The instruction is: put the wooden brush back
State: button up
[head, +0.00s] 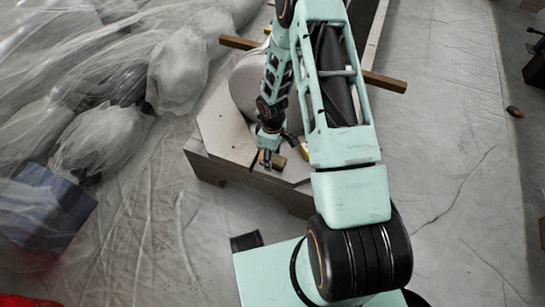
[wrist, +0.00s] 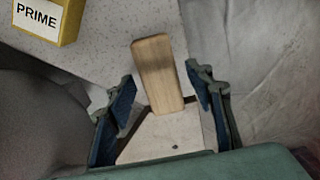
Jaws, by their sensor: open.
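The wooden brush appears as a plain tan wooden piece (wrist: 158,75) in the wrist view; its bristles cannot be made out. It lies on a pale speckled surface, its near end over a lighter panel edge. My gripper (wrist: 165,98) is open, with one blue-padded finger on each side of the wood and a visible gap on both sides. In the head view my gripper (head: 267,157) is low over the pale low table (head: 224,135), close to a small tan piece (head: 278,161) that seems to be the brush. My arm hides part of the table.
A yellow box labelled PRIME (wrist: 42,18) stands at the wrist view's upper left. A rounded grey object (head: 245,85) stands on the table behind my gripper. A wooden bar (head: 385,82) lies behind my arm. Sheeted bundles (head: 178,70) and a dark blue box (head: 45,208) are left.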

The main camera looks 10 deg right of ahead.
notch_tip(320, 180, up, 11)
jog(key=p, duration=0.3)
dwell(0.4)
